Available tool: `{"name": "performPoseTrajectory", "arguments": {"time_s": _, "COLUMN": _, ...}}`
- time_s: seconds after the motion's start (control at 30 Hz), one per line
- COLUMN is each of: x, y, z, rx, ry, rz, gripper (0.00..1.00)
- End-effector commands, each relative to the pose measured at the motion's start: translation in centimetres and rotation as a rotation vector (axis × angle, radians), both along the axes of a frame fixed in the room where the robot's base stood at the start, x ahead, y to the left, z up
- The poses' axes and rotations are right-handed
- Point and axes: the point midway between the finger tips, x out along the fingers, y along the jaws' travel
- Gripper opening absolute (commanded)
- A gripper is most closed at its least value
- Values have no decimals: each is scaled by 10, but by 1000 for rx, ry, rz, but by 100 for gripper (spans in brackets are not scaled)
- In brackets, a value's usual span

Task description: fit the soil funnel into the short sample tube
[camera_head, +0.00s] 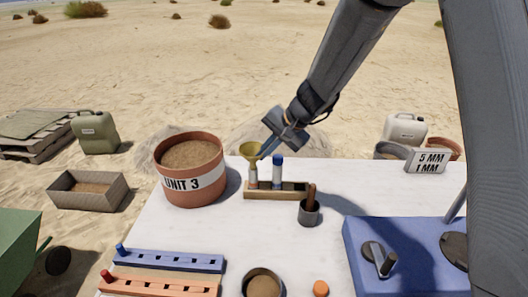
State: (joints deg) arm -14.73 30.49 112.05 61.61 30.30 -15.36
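The yellow soil funnel (251,151) is upright directly above the left tube (253,178) in the wooden rack (290,194). Its narrow end meets the tube's mouth in the picture; I cannot tell whether it is inside. This tube is the shorter of the two, pale with a reddish band. The taller tube (277,173) with a blue cap stands just to its right. My gripper (266,149) comes down from the upper right, its fingertips at the funnel's right rim. The fingers overlap in this view, so I cannot tell whether they grip the rim.
A large terracotta pot (190,170) marked UNIT 3 stands left of the rack. A small grey cup (309,212) holding brown handles is in front right. A blue box (405,255) fills the right front. Blue (170,261) and orange (158,287) racks lie front left.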

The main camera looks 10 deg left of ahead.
Motion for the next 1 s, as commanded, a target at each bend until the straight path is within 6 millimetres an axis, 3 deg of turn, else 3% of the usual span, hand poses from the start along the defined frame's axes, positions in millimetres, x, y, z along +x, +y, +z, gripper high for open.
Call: {"name": "performPoseTrajectory", "arguments": {"time_s": 1.0, "x": 0, "y": 0, "z": -21, "rx": 0, "ry": 0, "rz": 0, "gripper": 0}}
